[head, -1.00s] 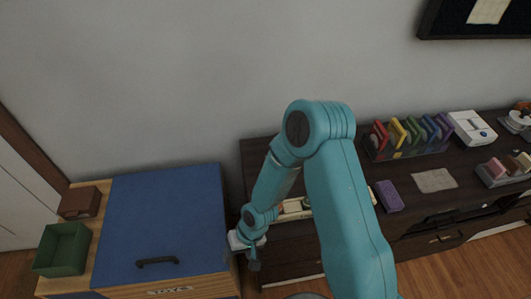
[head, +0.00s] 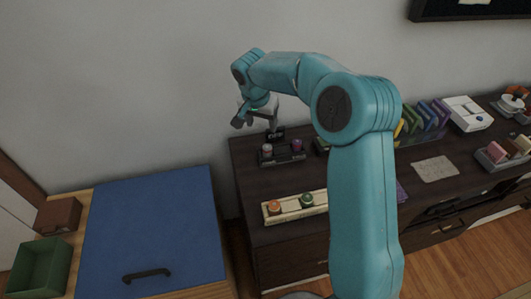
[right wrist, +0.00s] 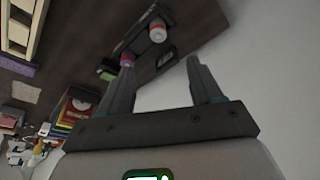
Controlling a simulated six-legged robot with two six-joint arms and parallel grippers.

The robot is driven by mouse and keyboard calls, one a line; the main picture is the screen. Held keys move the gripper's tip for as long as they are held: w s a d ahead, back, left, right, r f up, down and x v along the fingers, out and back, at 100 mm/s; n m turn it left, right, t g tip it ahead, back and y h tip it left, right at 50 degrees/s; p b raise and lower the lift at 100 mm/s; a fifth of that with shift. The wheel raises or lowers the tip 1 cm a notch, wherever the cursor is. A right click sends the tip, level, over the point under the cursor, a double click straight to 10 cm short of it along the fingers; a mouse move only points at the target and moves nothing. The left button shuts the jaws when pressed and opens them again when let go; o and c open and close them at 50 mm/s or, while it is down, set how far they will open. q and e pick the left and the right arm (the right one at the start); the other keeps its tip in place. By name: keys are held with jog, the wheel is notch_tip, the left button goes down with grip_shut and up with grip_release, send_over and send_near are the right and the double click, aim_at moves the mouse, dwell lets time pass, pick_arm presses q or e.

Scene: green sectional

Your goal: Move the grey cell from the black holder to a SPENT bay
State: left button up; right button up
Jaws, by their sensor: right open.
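The black holder (head: 283,158) stands at the back left of the dark cabinet, with two cells upright in it. The left cell (head: 267,150) has a pale grey top, and the right one (head: 296,145) is purplish-pink. My right gripper (head: 256,124) is open and empty, above and a little behind the holder. Its two fingers (right wrist: 160,70) show apart. A cream tray (head: 290,214) in front holds an orange and a green cell; its labels are unreadable. My left gripper is out of view.
A small dark block (head: 276,133) stands behind the holder, near the wall. My right arm hides part of the cabinet top. A blue toy chest (head: 150,225) stands to the left, and upright coloured items (head: 430,115) stand to the right. The cabinet between holder and tray is clear.

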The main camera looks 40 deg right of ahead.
send_over(267, 147)
jog(key=a, duration=0.2)
notch_tip(267, 147, down, 8)
jog(key=p+x, duration=0.1)
jog(key=x, duration=0.1)
jog(key=s+x, duration=0.1)
jog(key=x, duration=0.2)
jog(key=shift+d+f+p, duration=0.2)
jog(key=shift+f+p, duration=0.1)
jog(key=shift+p, duration=0.05)
jog(key=shift+w+d+f, duration=0.1)
jog(key=shift+f, duration=0.25)
jog(key=shift+r, duration=0.1)
jog(key=c, duration=0.8)
grip_shut()
